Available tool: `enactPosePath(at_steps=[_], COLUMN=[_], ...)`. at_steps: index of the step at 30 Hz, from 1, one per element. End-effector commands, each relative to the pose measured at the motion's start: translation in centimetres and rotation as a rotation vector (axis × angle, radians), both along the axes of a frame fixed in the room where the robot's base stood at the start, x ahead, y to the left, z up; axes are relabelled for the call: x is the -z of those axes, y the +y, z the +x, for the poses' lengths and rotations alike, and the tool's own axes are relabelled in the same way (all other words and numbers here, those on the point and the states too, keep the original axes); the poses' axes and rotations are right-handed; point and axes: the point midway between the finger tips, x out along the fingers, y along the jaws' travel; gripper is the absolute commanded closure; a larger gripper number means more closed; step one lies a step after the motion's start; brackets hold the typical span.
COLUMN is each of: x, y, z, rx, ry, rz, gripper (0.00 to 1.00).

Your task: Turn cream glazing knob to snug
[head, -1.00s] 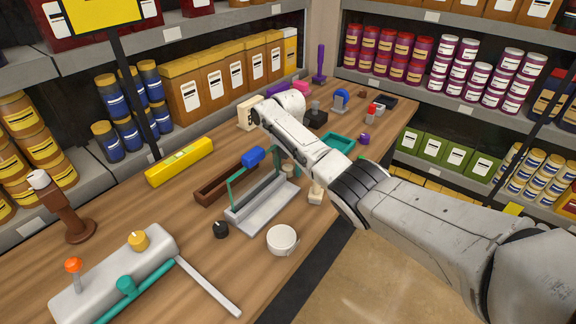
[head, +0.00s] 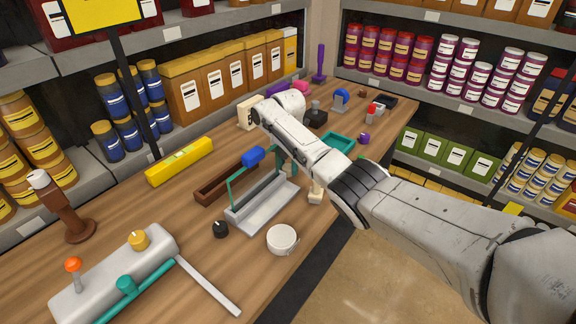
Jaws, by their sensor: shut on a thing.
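My arm (head: 315,155) reaches from the right across the bench, and its wrist end (head: 290,100) is bent over near the back. My gripper is hidden behind the arm, so its fingers and whatever is between them do not show. I cannot pick out the cream glazing knob with certainty. A cream upright block (head: 248,113) stands just left of the wrist. A small cream piece (head: 316,194) stands below the forearm, partly covered by it.
A grey tray with a green frame (head: 262,205), a white round cup (head: 282,240) and a black knob (head: 220,229) are in front of the arm. A grey unit with a yellow knob (head: 138,240) is at front left. Shelves line the back and right.

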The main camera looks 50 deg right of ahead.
Motion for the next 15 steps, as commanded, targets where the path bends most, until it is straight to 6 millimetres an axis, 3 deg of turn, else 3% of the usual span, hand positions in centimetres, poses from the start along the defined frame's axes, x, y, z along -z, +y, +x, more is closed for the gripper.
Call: enactPosePath(at_steps=[8,15], x=[-0.06,-0.05], y=[0.03,0.09], z=[-0.01,-0.05], rx=[0.108,0.307], ry=[0.001,0.001], rz=[0.001,0.002], gripper=[0.91,0.91])
